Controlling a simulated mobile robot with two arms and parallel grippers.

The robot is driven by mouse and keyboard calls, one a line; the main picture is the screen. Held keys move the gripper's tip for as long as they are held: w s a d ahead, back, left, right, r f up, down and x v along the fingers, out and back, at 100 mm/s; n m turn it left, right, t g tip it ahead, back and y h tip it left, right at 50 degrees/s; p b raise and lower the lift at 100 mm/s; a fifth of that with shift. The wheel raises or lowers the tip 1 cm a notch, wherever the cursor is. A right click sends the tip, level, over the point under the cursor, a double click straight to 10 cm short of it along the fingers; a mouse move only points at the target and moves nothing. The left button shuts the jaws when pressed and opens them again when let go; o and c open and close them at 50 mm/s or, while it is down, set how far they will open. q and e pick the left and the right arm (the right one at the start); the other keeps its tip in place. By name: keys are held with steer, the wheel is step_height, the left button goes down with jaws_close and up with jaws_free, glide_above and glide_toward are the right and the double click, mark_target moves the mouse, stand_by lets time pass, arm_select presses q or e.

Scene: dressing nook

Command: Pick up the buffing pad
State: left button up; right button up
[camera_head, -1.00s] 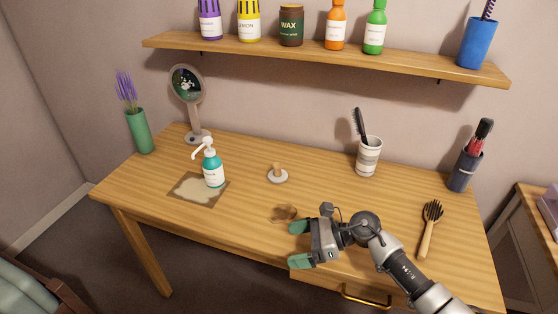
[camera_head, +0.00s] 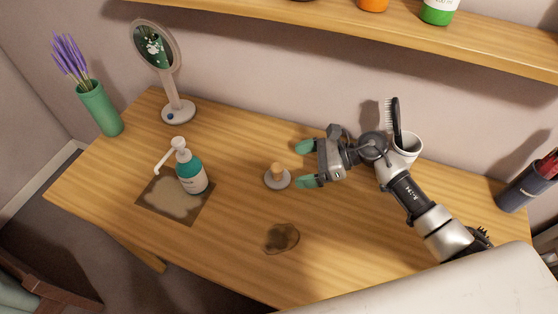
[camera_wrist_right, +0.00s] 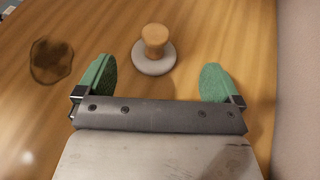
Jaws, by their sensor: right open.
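The buffing pad (camera_head: 277,180) is a round pale disc with an upright wooden knob. It stands on the table near the middle in the head view. My right gripper (camera_head: 304,163) is open and empty just to the right of the pad, its green fingertips pointing toward it. In the right wrist view the pad (camera_wrist_right: 154,52) lies ahead of the gap between the two open fingers (camera_wrist_right: 158,80), not touching them. My left gripper is not in view.
A brown stain (camera_head: 281,238) marks the table in front of the pad. A teal pump bottle (camera_head: 191,174) stands on a stained mat (camera_head: 157,207) to the left. A mirror (camera_head: 178,108) and a cup with a comb (camera_head: 405,150) stand behind. A shelf (camera_head: 420,35) hangs above.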

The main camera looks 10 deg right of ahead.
mark_target(277, 172)
steer(key=x, duration=0.2)
steer(key=p+x, duration=0.1)
steer(key=x, duration=0.3)
steer(key=shift+s+a+p, duration=0.2)
steer(key=shift+a+p, duration=0.1)
steer(key=shift+p, duration=0.05)
steer(key=shift+a+f, duration=0.2)
steer(key=shift+a, duration=0.05)
steer(key=c, duration=1)
